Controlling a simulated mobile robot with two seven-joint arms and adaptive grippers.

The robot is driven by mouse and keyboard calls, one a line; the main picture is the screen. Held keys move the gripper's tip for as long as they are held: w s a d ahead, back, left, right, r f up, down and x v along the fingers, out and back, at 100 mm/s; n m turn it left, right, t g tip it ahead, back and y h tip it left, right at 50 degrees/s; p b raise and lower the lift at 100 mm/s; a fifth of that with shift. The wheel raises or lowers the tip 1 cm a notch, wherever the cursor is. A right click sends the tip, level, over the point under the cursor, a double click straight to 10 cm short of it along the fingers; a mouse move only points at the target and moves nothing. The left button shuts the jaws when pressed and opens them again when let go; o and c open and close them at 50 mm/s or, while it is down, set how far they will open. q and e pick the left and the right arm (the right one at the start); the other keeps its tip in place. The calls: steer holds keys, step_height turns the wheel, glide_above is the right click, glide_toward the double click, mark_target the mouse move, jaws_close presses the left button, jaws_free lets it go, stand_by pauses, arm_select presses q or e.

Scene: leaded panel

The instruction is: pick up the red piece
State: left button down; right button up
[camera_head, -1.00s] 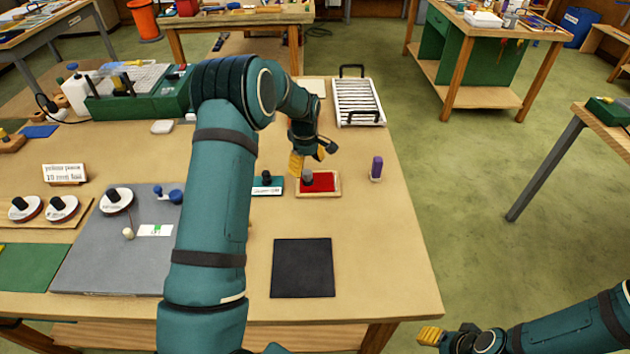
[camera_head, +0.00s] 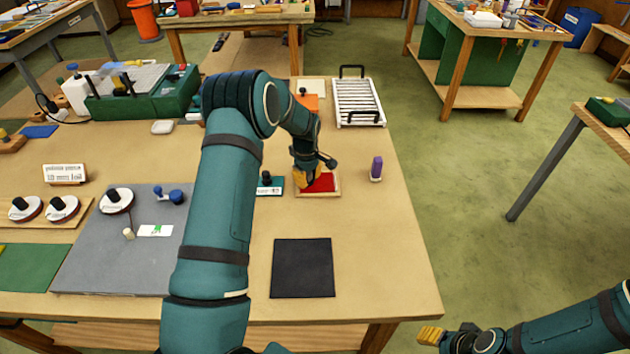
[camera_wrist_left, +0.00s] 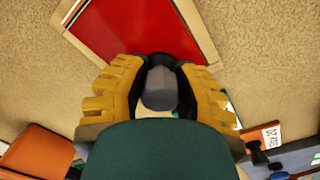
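The red piece (camera_head: 322,183) is a flat red plate with a grey knob, lying in a shallow wooden tray (camera_head: 318,195) near the right side of the table. In the left wrist view the red plate (camera_wrist_left: 135,28) fills the top, with the grey knob (camera_wrist_left: 160,88) at centre. My left gripper (camera_head: 305,180) points down over the piece. Its yellow fingers (camera_wrist_left: 160,75) stand on both sides of the knob, and their dark pads appear to touch it. My right gripper (camera_head: 431,336) is at the lower right, away from the table; its opening is unclear.
A teal block (camera_head: 268,186) with a dark knob and label is close on the left. An orange piece (camera_head: 307,102) and a white rack (camera_head: 358,102) are behind. A purple object (camera_head: 376,168) stands to the right. A black mat (camera_head: 303,268) lies in front, with bare table around it.

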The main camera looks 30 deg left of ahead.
arm_select(q)
steer(key=shift+r, duration=0.1)
step_height(320, 180, up, 10)
steer(key=c, duration=1.3)
jaws_free()
jaws_close()
